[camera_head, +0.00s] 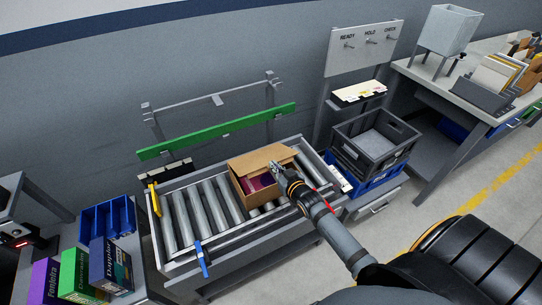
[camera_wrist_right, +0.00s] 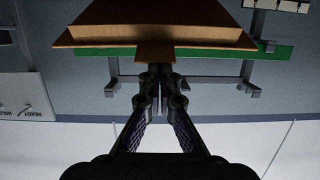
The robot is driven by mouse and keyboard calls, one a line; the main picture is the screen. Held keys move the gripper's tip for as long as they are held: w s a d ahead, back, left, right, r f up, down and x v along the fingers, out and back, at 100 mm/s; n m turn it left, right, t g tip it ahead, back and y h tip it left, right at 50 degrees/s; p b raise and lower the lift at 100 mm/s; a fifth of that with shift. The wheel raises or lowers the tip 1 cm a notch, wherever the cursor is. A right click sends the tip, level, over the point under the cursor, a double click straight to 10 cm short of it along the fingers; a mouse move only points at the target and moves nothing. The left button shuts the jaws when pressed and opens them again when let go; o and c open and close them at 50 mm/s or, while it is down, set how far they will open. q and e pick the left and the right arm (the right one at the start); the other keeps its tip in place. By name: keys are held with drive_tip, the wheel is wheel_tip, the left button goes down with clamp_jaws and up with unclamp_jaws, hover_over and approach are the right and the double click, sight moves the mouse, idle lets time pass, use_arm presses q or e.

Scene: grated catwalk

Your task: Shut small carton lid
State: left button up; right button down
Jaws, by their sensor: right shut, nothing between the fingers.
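The small brown carton (camera_head: 241,186) stands on the roller conveyor, with dark red contents (camera_head: 258,182) showing inside it. Its lid (camera_head: 258,159) is partly raised, tilted above the opening. In the right wrist view the lid (camera_wrist_right: 155,36) fills the top, with a short tab (camera_wrist_right: 155,53) pointing towards the fingers. My right gripper (camera_head: 276,166) is shut and empty at the lid's right side; in the wrist view its fingertips (camera_wrist_right: 158,74) are close at the tab, and I cannot tell whether they touch. My left gripper is not in view.
The conveyor (camera_head: 186,216) has a grey frame, with a green rail (camera_head: 215,131) behind. A dark grey crate (camera_head: 376,145) stands right of the carton on a blue one. Colored boxes (camera_head: 110,265) and a blue bin (camera_head: 107,219) are at left. Rollers left of the carton are clear.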

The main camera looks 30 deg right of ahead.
use_arm(q)
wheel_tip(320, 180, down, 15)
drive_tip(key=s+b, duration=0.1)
drive_tip(key=b, duration=1.2)
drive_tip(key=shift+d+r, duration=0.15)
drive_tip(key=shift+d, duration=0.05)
use_arm(e)
drive_tip(key=s+f+t, duration=0.3)
drive_tip(key=f+t, duration=0.1)
drive_tip(key=f, duration=0.8)
drive_tip(key=shift+s+d+f, duration=0.15)
drive_tip(key=shift+s+f, duration=0.15)
drive_tip(key=shift+s, duration=0.1)
